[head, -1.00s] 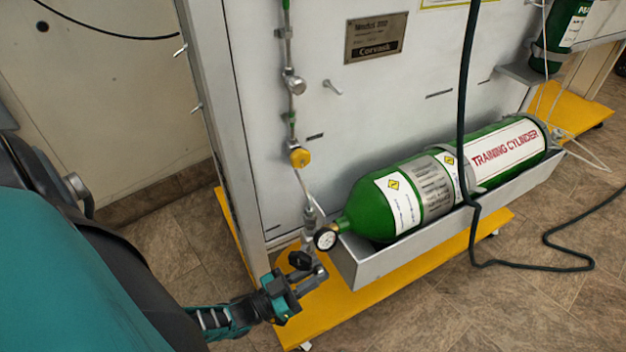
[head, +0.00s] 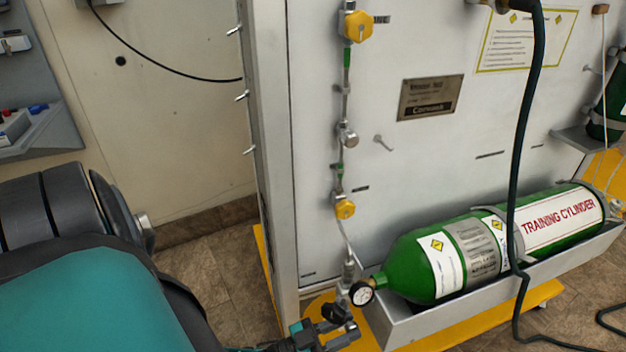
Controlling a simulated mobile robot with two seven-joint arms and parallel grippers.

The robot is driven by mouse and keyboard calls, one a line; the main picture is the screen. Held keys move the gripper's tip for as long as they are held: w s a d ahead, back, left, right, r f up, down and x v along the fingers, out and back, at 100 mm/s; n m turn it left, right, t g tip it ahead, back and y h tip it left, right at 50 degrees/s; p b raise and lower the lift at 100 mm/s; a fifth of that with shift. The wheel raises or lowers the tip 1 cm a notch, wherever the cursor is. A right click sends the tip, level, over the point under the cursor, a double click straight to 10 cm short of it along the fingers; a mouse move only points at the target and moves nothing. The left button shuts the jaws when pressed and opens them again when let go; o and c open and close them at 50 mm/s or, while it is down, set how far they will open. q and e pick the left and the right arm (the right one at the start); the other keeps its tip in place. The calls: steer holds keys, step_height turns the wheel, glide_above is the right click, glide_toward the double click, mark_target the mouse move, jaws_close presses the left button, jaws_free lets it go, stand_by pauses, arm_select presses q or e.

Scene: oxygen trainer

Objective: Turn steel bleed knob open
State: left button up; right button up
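The steel bleed knob appears to be the small round steel knob (head: 348,136) on the vertical pipe, midway up the light grey panel. A yellow knob (head: 354,26) is above it and another yellow knob (head: 345,208) below it. My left gripper (head: 348,332) is low at the bottom edge, beside a black knob (head: 333,313) at the foot of the pipe. Its fingers look parted, with nothing visible between them. It is well below the steel knob and apart from it. My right gripper is out of view.
A green training cylinder (head: 450,262) with a gauge (head: 362,293) lies in a grey tray (head: 415,328) at the lower right. A dark hose (head: 524,120) hangs before the panel. A small steel lever (head: 384,142) projects right of the steel knob. The panel's left post (head: 266,150) stands nearby.

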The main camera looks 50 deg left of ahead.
arm_select(q)
steer(key=v, duration=1.2)
steer(key=shift+s, duration=0.35)
steer(key=shift+r+g+y+p, duration=0.8)
steer(key=shift+r+g, duration=0.5)
steer(key=shift+r, duration=0.8)
steer(key=b+x, duration=0.1)
steer(key=x, duration=1.1)
steer(key=shift+w+d+b, duration=0.1)
steer(key=shift+w+b, duration=0.05)
steer(key=shift+b, duration=0.15)
steer(key=shift+c, duration=0.2)
jaws_close()
